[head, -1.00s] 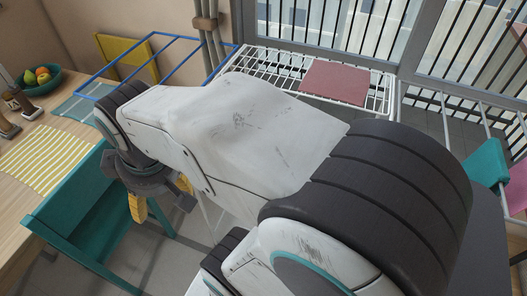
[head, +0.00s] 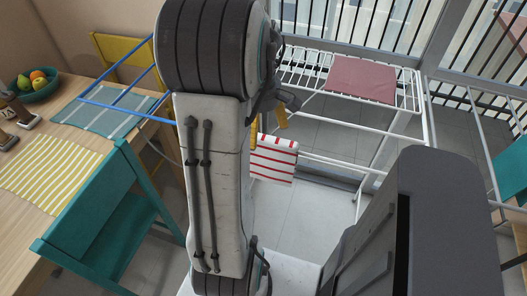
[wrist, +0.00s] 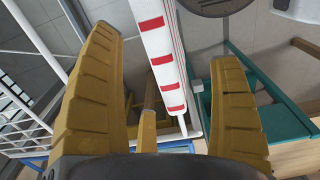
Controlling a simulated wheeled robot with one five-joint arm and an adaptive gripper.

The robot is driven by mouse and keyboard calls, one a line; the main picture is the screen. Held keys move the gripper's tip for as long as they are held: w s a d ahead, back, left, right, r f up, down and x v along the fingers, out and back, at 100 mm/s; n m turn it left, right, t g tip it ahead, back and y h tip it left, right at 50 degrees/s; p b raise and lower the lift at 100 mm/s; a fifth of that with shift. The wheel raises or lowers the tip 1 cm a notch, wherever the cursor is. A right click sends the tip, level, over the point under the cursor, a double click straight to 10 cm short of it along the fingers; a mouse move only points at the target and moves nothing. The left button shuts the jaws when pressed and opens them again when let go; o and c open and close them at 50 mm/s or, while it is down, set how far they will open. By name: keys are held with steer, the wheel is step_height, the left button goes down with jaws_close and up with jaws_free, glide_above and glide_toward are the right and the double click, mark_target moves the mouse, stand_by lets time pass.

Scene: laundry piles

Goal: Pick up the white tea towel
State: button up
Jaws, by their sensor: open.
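The white tea towel with red stripes (head: 275,161) hangs over a rail of the white drying rack, right of my upright arm in the head view. In the wrist view the towel (wrist: 163,62) shows as a narrow striped band between my fingers. My gripper (head: 268,126) has yellow fingers and is beside the towel's upper edge, partly hidden behind my arm. In the wrist view my gripper (wrist: 164,55) is open, its fingers wide apart. I cannot tell how deep the towel sits between them.
The white drying rack (head: 330,158) carries a folded dusty-pink cloth (head: 361,79). A teal chair (head: 90,215) and a wooden table (head: 58,132) with a fruit bowl (head: 37,88) stand left. A yellow chair (head: 125,58) is behind the table. Grey floor shows below the towel.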

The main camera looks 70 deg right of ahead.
mark_target(265, 147)
steer(key=shift+s+d+f, duration=0.2)
steer(key=shift+s+f, duration=0.25)
steer(key=shift+f, duration=3.35)
steer(key=c, duration=1.4)
